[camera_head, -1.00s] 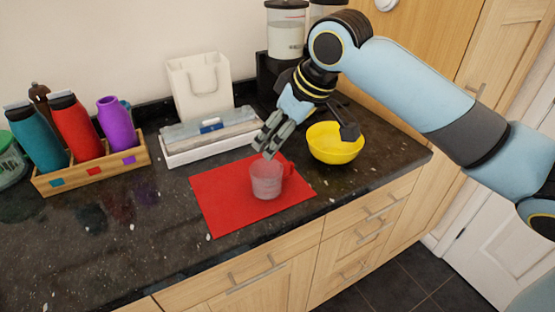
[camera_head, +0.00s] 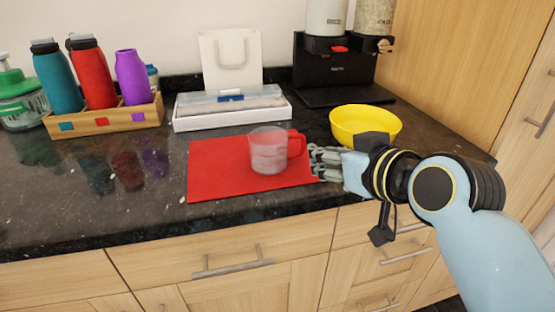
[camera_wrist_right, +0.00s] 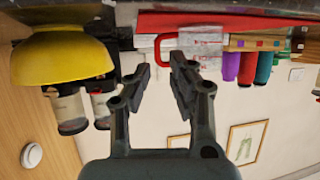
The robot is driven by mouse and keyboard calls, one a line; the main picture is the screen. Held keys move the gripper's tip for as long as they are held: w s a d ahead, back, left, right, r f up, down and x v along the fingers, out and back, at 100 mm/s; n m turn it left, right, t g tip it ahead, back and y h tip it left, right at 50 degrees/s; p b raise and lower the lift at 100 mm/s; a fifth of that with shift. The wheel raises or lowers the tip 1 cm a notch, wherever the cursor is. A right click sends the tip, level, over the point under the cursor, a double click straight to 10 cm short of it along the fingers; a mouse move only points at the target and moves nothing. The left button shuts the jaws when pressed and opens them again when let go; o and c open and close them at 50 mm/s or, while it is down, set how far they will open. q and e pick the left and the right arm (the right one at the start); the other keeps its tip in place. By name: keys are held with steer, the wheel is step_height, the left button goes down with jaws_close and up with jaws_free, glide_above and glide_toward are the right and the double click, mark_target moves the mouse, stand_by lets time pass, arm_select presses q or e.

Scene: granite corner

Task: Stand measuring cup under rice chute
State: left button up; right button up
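The clear measuring cup (camera_head: 266,152) with a red handle (camera_head: 298,148) stands upright on a red mat (camera_head: 215,170). It looks inverted in the wrist view (camera_wrist_right: 203,42). My right gripper (camera_head: 318,162) is low at the mat's right edge, its fingers pointing left toward the handle. In the wrist view the gripper (camera_wrist_right: 161,65) is open with an empty gap, and the red handle (camera_wrist_right: 160,48) lies just beyond the fingertips. The black dispenser (camera_head: 325,68) stands at the back right, with a grain-filled container (camera_head: 375,17) on its right side. My left gripper is out of view.
A yellow bowl (camera_head: 364,124) stands just behind my right gripper, in front of the dispenser. A wooden rack (camera_head: 105,118) with bottles stands left. The front-left counter is clear.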

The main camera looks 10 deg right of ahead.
mark_target(304, 149)
steer(key=x, duration=0.2)
steer(key=shift+w+f, duration=0.1)
steer(key=shift+w, duration=0.15)
steer(key=shift+w+f, duration=0.1)
steer(key=shift+w, duration=0.15)
steer(key=x, duration=0.4)
steer(key=shift+w+f, duration=0.1)
steer(key=shift+w, duration=0.4)
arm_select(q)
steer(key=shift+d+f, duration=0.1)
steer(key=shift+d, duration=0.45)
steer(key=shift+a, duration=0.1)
arm_select(e)
jaws_close()
